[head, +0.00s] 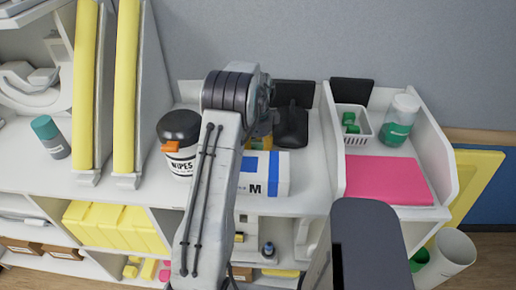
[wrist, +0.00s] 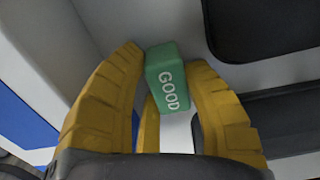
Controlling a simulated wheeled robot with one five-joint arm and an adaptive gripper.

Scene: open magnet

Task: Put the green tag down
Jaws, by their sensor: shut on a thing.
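The green tag (wrist: 168,80) is a small block with "GOOD" in white letters. In the wrist view it sits between the yellow fingers of my gripper (wrist: 166,72), which is shut on it. In the head view, my arm hides most of my gripper; only a bit of yellow (head: 262,142) shows above the shelf top, near the dark stand. The tag cannot be made out there. Whether the tag touches any surface is unclear.
A white and blue box marked M (head: 270,172) and a wipes tub (head: 180,150) stand beside my arm. A dark stand (head: 291,125) is behind. Right of a divider are a white basket with green pieces (head: 352,137), a jar (head: 400,120) and a pink mat (head: 385,181).

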